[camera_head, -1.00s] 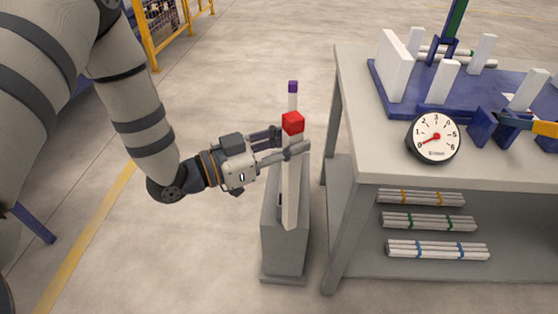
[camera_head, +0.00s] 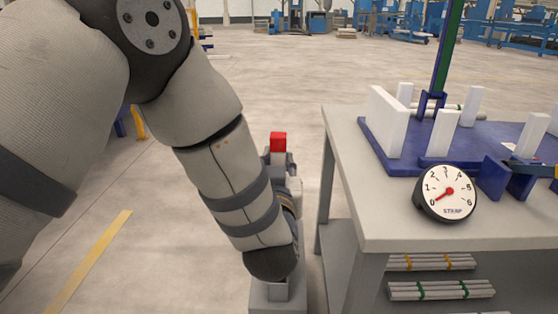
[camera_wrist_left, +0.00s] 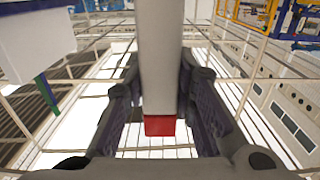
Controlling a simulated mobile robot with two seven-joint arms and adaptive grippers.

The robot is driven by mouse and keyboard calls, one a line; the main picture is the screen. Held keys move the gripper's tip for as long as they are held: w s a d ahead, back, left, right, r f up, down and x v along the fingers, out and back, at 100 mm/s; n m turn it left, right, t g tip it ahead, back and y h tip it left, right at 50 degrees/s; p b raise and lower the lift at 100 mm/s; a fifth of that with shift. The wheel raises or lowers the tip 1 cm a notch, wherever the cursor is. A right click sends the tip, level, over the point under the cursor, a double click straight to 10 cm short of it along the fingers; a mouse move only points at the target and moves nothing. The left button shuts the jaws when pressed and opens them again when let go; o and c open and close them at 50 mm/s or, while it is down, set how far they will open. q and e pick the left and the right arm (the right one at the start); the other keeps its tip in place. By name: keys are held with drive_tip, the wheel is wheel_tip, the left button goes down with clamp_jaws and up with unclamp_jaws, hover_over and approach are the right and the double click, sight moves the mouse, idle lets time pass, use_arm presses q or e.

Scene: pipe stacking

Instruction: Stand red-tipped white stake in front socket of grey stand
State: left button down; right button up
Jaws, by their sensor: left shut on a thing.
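The white stake's red tip (camera_head: 278,142) shows upright just above my wrist in the head view. My left gripper (camera_head: 281,164) is shut around the stake below the tip, mostly hidden behind my forearm. In the left wrist view the white stake (camera_wrist_left: 161,60) runs between the two dark fingers (camera_wrist_left: 160,85), with its red tip (camera_wrist_left: 160,126) near the palm. The grey stand (camera_head: 260,300) is at the bottom of the head view, partly covered by my arm. The stake's lower end and the stand's sockets are hidden, so I cannot tell whether the stake is seated.
A grey workbench (camera_head: 390,230) stands close at the right. It carries a blue fixture (camera_head: 375,135) with white blocks and a round gauge (camera_head: 445,192). Bundled pipes (camera_head: 440,290) lie on its lower shelf. The floor (camera_head: 110,180) at the left is open.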

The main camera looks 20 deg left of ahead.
use_arm(q)
wheel_tip(320, 180, down, 13)
drive_tip(key=b, duration=0.7)
drive_tip(key=shift+r, duration=0.15)
use_arm(e)
drive_tip(key=s+f+g, duration=0.1)
drive_tip(key=s+f, duration=0.2)
drive_tip(key=f, duration=0.3)
drive_tip(key=shift+s+f, duration=0.3)
drive_tip(key=shift+f, duration=0.1)
use_arm(q)
drive_tip(key=c, duration=1.2)
unclamp_jaws()
drive_tip(key=shift+c, duration=0.2)
drive_tip(key=v, duration=1.2)
